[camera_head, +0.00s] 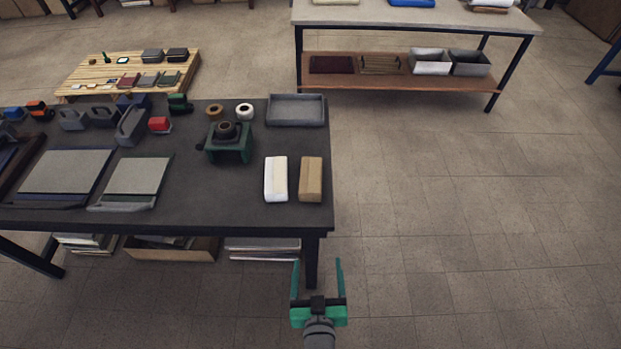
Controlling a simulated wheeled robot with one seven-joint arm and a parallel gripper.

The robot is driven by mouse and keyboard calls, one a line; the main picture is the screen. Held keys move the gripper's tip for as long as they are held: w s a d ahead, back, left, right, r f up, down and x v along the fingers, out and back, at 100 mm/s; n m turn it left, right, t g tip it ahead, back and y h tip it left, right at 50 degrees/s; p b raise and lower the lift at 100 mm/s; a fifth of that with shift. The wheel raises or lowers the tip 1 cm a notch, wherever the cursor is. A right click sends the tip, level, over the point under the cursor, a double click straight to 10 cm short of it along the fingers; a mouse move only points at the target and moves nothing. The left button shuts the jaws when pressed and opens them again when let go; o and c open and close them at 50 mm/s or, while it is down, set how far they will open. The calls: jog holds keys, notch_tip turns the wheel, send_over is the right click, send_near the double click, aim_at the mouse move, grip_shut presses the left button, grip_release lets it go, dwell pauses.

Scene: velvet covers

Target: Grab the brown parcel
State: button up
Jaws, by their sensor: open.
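The brown parcel (311,179) is a small upright-looking tan box near the right front corner of the dark table (225,212). A white parcel (276,179) of similar size stands just left of it, with a narrow gap between them. My gripper (318,262) is green, open and empty. In the picture it is below the brown parcel, in front of the table's front right corner and apart from the parcel. Its two fingers point toward the table.
A grey tray (296,123) lies behind the parcels. A green tape dispenser (229,150) and tape rolls (244,111) are to the left. A table leg (312,262) stands by the gripper. The floor (460,230) to the right is clear.

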jog(key=w+r, duration=0.2)
jog(key=w, duration=0.7)
jog(key=m, duration=0.2)
send_near(311, 174)
jog(key=shift+g+h, duration=0.4)
jog(key=x, duration=1)
jog(key=shift+a+r, duration=0.15)
jog(key=shift+a, duration=0.1)
jog(key=c, duration=1.2)
jog(key=shift+c, duration=1)
jog(key=shift+r, duration=0.15)
